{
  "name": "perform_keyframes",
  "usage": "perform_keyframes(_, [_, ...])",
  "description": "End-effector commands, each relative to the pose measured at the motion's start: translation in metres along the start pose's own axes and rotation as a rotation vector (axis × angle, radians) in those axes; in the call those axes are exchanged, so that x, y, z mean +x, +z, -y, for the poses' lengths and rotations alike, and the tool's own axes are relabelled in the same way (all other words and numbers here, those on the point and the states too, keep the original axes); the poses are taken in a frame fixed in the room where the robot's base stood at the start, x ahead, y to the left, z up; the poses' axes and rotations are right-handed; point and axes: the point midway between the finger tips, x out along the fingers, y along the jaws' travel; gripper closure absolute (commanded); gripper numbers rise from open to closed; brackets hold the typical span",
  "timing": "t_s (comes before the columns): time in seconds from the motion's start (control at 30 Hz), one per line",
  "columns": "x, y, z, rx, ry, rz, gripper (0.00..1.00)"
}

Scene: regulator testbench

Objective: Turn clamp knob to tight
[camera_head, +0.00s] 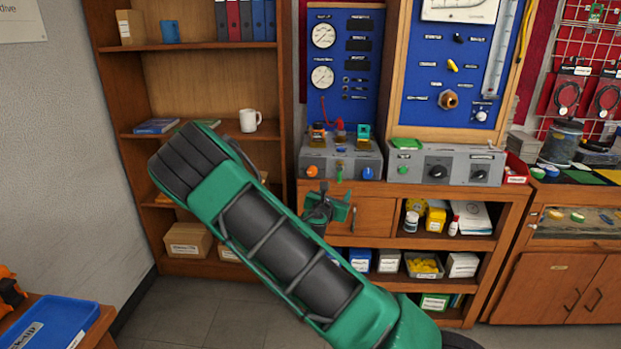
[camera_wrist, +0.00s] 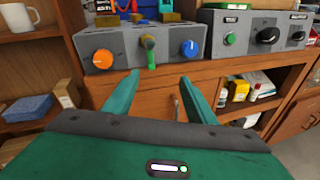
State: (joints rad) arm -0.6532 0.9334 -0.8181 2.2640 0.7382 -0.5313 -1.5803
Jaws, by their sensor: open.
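Two grey control boxes stand on the wooden bench; I cannot read which control is the clamp knob. The left box (camera_head: 340,156) has an orange knob (camera_wrist: 103,59), a green lever (camera_wrist: 150,52) pointing down and a blue knob (camera_wrist: 190,48) on its front. The right box (camera_head: 462,161) has a green knob (camera_wrist: 230,39) and black knobs (camera_wrist: 268,35). My gripper (camera_head: 332,207) is open and empty, in front of and below the left box. In the wrist view my gripper (camera_wrist: 160,88) has its green fingers apart below the lever, touching none of the controls.
Small fittings stand on the left box, below a blue gauge panel (camera_head: 346,60). A second board (camera_head: 460,70) rises behind the right box. A bookshelf (camera_head: 205,90) with a white mug (camera_head: 250,120) stands at left. A blue tray (camera_head: 55,325) is at lower left.

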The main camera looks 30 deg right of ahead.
Motion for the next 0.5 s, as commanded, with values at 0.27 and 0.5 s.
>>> perform_keyframes(0.27, [-0.015,-0.014,-0.081,-0.347,0.233,0.114,0.49])
perform_keyframes(0.5, [-0.006,-0.014,-0.094,-0.389,0.262,0.131,0.49])
